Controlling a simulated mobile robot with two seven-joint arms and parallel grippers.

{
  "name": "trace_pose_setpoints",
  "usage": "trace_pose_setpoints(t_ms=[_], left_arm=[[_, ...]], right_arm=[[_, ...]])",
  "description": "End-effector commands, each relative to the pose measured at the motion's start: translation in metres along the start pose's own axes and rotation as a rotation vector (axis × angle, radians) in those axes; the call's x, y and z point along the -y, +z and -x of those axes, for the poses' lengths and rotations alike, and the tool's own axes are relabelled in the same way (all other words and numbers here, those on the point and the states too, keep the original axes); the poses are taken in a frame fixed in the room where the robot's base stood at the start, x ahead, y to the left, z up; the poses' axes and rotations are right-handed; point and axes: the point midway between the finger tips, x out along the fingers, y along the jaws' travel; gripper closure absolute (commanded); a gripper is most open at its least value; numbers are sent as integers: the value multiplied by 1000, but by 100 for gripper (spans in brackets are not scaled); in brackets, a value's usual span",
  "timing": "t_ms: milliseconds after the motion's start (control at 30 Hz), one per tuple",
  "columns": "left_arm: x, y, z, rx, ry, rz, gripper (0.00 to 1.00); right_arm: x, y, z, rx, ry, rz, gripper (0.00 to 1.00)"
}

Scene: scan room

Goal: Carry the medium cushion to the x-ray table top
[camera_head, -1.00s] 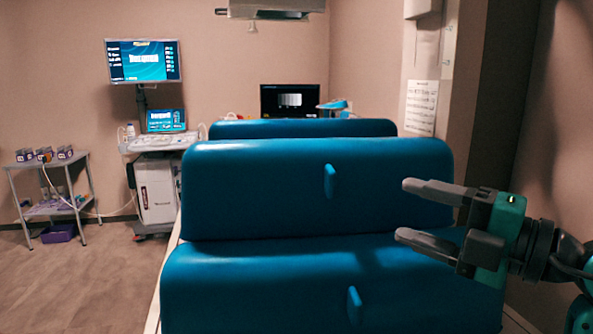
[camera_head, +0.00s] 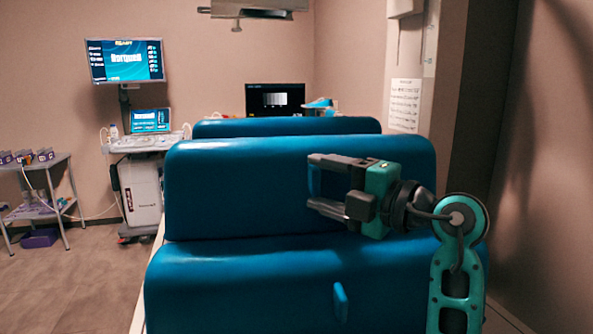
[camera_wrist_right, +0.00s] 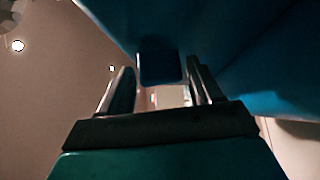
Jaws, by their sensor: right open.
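Three blue padded cushions stand one behind another: a front one (camera_head: 240,290), a middle one (camera_head: 235,190) and a low-showing back one (camera_head: 285,127). I cannot tell for certain which is the medium one. My right gripper (camera_head: 316,182) is open at the middle cushion's handle tab, which is mostly hidden behind the fingers. In the right wrist view the blue tab (camera_wrist_right: 160,66) sits between the spread fingers (camera_wrist_right: 160,85). A pale edge (camera_head: 138,318) shows beside the front cushion; I cannot tell whether it is the x-ray table top. My left gripper is not in view.
The front cushion has its own handle tab (camera_head: 340,302) below my right arm. An ultrasound cart (camera_head: 140,190) and a small metal trolley (camera_head: 38,190) stand at left. Floor at left (camera_head: 90,270) is clear; a wall is close at right.

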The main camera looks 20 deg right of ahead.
Motion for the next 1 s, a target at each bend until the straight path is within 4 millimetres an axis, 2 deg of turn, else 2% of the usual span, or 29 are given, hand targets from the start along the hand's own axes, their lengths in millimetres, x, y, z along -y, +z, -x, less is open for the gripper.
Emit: trace_pose_setpoints(t_ms=[267,900,1000], left_arm=[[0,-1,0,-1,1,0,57],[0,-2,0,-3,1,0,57],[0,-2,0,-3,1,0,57]], right_arm=[[0,0,-2,0,-1,0,38],[0,0,-2,0,-1,0,99],[0,0,-2,0,-1,-1,100]])
